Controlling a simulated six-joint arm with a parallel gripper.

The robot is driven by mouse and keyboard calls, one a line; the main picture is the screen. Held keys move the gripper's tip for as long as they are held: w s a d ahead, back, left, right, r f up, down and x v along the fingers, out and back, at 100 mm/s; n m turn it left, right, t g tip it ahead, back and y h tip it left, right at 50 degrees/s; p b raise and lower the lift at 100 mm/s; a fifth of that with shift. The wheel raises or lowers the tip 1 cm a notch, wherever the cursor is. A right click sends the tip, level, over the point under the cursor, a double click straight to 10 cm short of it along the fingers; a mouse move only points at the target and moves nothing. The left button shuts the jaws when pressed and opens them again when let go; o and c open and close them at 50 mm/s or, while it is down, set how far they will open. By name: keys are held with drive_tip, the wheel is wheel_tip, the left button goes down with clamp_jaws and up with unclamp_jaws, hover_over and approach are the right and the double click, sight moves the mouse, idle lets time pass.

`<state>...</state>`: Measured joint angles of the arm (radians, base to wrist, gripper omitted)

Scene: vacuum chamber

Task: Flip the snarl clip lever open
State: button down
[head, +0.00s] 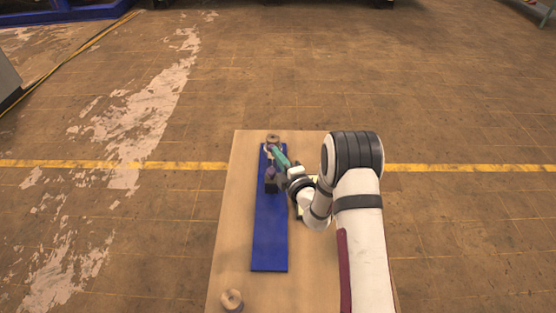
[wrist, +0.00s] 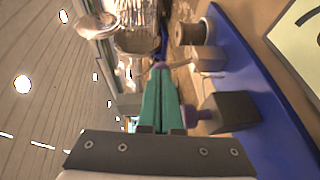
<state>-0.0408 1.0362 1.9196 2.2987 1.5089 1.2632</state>
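A blue board (head: 270,235) lies lengthwise on a wooden table. Near its far end are a dark block (head: 271,186) with a purple knob (head: 270,173) and a small tan block (wrist: 208,58). The dark block (wrist: 235,109) and purple knob (wrist: 206,113) also show in the wrist view. A thin pale piece (wrist: 181,64) reaches from the tan block to my fingertips; I cannot tell whether it is the clip lever. My gripper (wrist: 160,70) has teal fingers that look closed together, beside this piece. Whether they touch it is unclear.
A spool (head: 273,139) stands at the board's far end. Another spool (head: 232,299) stands near the table's (head: 225,250) front left. A pale yellow sheet with a black mark (wrist: 301,40) lies right of the board. The board's near half is clear.

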drive_tip(key=shift+w+r+m+g+h, duration=0.2)
drive_tip(key=shift+w+r+g, duration=0.15)
drive_tip(key=shift+w+g, duration=0.3)
drive_tip(key=shift+w+r+m+g+h, duration=0.2)
drive_tip(key=shift+w+r+g, duration=0.2)
drive_tip(key=shift+w+g, duration=0.25)
drive_tip(key=shift+w+r+m+g+h, duration=0.2)
drive_tip(key=shift+w+r+g, duration=0.15)
drive_tip(key=shift+w+g, duration=0.25)
drive_tip(key=shift+w, duration=0.1)
drive_tip(key=shift+r, duration=0.75)
drive_tip(key=s+d+r, duration=0.5)
drive_tip(key=s+r, duration=0.2)
drive_tip(key=r, duration=0.3)
drive_tip(key=shift+s+d+r, duration=0.2)
drive_tip(key=shift+d+r, duration=0.1)
drive_tip(key=shift+d, duration=0.1)
